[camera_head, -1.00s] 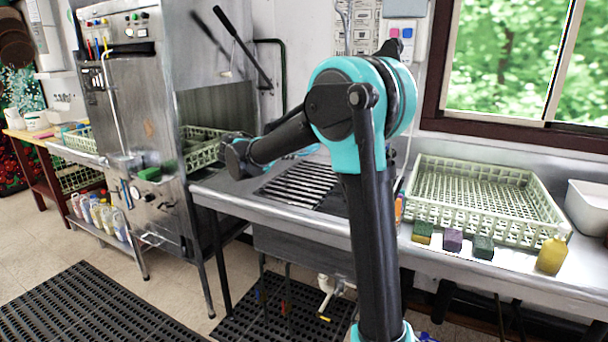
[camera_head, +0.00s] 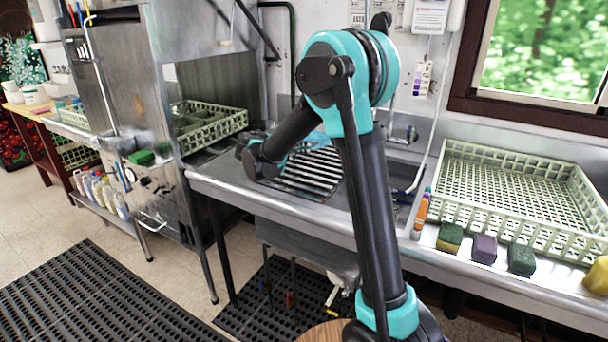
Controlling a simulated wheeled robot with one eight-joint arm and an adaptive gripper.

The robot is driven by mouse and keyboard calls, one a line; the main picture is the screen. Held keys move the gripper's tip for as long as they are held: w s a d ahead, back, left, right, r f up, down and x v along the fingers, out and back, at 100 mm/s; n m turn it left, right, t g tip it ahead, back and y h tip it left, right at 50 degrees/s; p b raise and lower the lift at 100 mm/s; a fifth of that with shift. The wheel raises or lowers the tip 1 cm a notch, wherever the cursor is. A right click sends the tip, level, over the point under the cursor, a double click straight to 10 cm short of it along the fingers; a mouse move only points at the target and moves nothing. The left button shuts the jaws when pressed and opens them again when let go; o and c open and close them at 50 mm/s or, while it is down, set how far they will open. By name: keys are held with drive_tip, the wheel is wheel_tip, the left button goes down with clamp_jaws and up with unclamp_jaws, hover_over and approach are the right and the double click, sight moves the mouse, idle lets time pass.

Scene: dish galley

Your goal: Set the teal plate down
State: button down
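My arm reaches over the metal sink counter (camera_head: 230,182). A patch of teal (camera_head: 314,140) shows just behind the forearm, above the slatted drain rack (camera_head: 312,174). I cannot tell whether this patch is the teal plate or part of my gripper, nor whether it touches the rack. No other teal plate can be made out.
A pale green empty dish rack (camera_head: 515,190) stands on the right counter. Sponges (camera_head: 484,249) and a yellow object (camera_head: 597,276) line its front edge. Another rack (camera_head: 208,122) sits in the dishwasher (camera_head: 130,90) at left. A black mat (camera_head: 100,300) covers the floor.

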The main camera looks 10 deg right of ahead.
sight(303, 181)
wheel_tip(303, 181, down, 11)
drive_tip(key=shift+r, duration=0.15)
idle(0.4)
drive_tip(key=c, duration=2.2)
unclamp_jaws()
drive_tip(key=shift+o, duration=1)
drive_tip(key=shift+a, duration=0.1)
drive_tip(key=v, duration=1.2)
